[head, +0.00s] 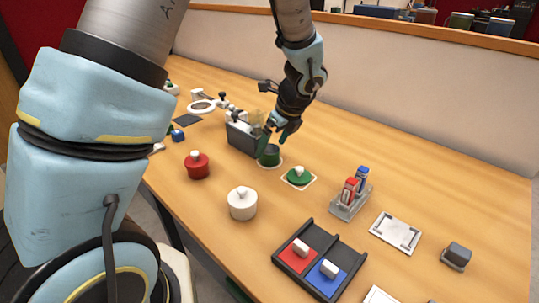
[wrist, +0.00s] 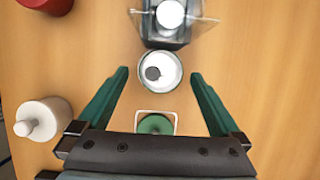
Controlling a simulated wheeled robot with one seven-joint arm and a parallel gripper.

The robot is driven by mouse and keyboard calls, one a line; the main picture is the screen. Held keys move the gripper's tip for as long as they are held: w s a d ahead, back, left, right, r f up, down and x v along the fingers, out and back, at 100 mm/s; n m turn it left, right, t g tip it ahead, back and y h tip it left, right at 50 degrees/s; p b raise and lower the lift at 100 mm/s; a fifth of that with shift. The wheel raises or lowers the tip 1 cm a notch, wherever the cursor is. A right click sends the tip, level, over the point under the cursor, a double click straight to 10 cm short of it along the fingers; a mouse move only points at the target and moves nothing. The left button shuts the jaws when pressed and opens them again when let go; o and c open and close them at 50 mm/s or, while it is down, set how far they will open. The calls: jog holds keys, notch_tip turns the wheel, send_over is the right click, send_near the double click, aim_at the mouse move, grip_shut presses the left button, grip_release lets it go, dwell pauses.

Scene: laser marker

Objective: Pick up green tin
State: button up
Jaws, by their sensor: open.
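The green tin (head: 269,158) stands upright and lidless on a pale round spot on the table. In the wrist view its open top (wrist: 173,80) shows a pale inside with a small grey round shape. A green lid with a white knob (head: 299,177) lies on a white square holder beside it, and its green ring shows in the wrist view (wrist: 155,124). My gripper (head: 275,138) is open and points down at the tin. In the wrist view its green fingers (wrist: 160,77) lie on either side of the tin, apart from it. How far down they reach is unclear.
A grey box-shaped device (head: 241,136) stands close behind the tin. A red tin (head: 197,167) and a white tin (head: 242,204) stand to the left and front. A black tray (head: 335,241) with red and blue pads and a grey rack (head: 345,207) are to the right.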

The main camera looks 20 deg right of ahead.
aim_at(270, 149)
jog(key=shift+x, duration=1.65)
jog(key=shift+w, duration=0.1)
grip_shut()
jog(key=shift+r, duration=0.15)
